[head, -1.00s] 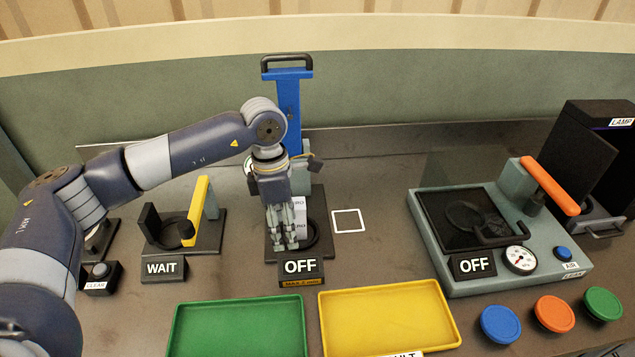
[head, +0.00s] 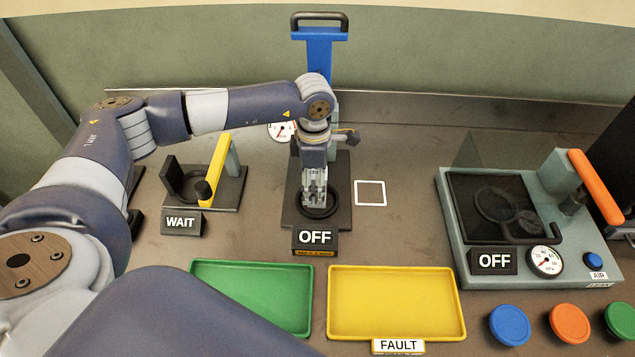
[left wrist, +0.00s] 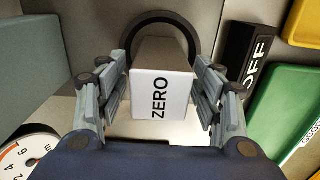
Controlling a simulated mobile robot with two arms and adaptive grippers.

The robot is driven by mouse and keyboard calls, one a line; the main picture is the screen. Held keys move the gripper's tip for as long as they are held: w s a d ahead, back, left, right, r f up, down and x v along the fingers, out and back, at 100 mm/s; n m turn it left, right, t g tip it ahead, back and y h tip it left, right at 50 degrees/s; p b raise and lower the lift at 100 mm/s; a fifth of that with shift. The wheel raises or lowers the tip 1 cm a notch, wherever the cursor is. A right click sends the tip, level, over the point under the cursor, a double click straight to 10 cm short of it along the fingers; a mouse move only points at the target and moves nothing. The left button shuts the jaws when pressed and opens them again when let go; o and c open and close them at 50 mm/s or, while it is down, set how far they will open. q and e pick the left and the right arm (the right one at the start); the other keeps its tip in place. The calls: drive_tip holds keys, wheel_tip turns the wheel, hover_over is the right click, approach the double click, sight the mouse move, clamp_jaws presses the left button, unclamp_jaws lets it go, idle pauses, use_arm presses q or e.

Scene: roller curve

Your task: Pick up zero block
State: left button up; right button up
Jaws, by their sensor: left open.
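The zero block (left wrist: 158,92) is a grey block with a white face reading ZERO, in the left wrist view. It stands at the black ring (left wrist: 163,18) of the press-like station. My left gripper (left wrist: 162,100) is open, with one finger on each side of the block and small gaps visible. In the head view my left gripper (head: 314,198) points down over the station's ring (head: 333,208), and it hides the block. My right gripper is not in view.
A blue column (head: 320,55) rises behind the station. An OFF sign (head: 315,238), a green tray (head: 255,290) and a yellow tray (head: 395,300) lie in front. A WAIT station (head: 222,180) is left, and a chamber with an orange handle (head: 590,185) is right.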

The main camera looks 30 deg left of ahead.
use_arm(q)
drive_tip(key=shift+w+d+f+p, duration=0.15)
drive_tip(key=shift+f+p, duration=0.15)
drive_tip(key=shift+f, duration=0.6)
drive_tip(key=shift+s+d+f+p, duration=0.1)
drive_tip(key=shift+f+p, duration=0.2)
drive_tip(key=shift+f, duration=0.6)
drive_tip(key=shift+w, duration=0.1)
clamp_jaws()
drive_tip(key=shift+w+r, duration=0.1)
drive_tip(key=shift+r, duration=0.05)
